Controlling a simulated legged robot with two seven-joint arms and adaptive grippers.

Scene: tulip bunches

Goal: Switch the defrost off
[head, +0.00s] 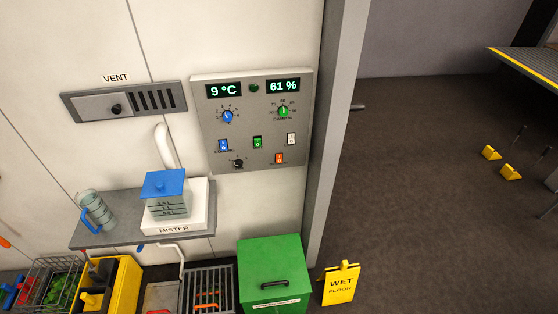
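A grey control panel (210,105) is fixed to the white wall, with displays reading 9 °C and 61 %. Below its blue dial (228,117) and green dial (283,112) sit a blue rocker switch (223,145), a green one (257,142) and a white one (291,139). Lower down are a black knob (238,162) and an orange-red rocker switch (279,158). The small labels are too blurred to tell which switch is the defrost, and the switch positions are unclear. Neither of my grippers is in view.
A grey shelf (90,237) below holds a jug (95,210) and a blue-lidded mister (165,192). A green bin (270,262), crates and a yellow wet-floor sign (341,284) stand low down. A vent (125,102) is left of the panel.

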